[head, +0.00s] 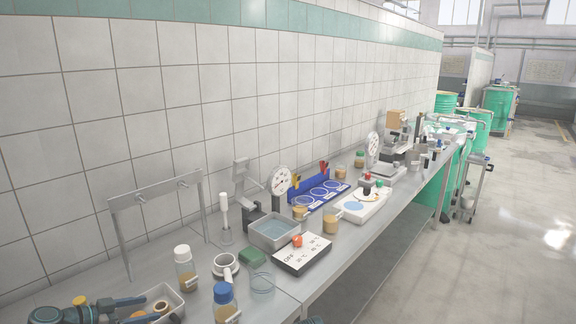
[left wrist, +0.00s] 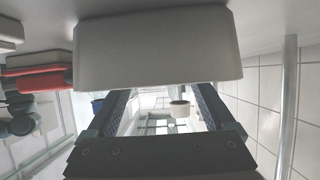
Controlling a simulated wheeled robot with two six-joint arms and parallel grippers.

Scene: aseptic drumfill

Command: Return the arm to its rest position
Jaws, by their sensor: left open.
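My left gripper (head: 148,309) shows at the bottom left of the head view, dark with teal parts, its fingers pointing right over or beside a metal tray (head: 172,296). The fingers are apart and nothing is held between them. In the left wrist view the two fingers of the left gripper (left wrist: 162,115) stand wide apart. A small pale cup-like thing (left wrist: 180,108) shows in the gap, beyond the fingers. My right gripper is not seen in either view.
The steel bench (head: 285,297) runs along the tiled wall. A basin (head: 275,240) and scale (head: 302,254) are further right. Open floor lies at right.

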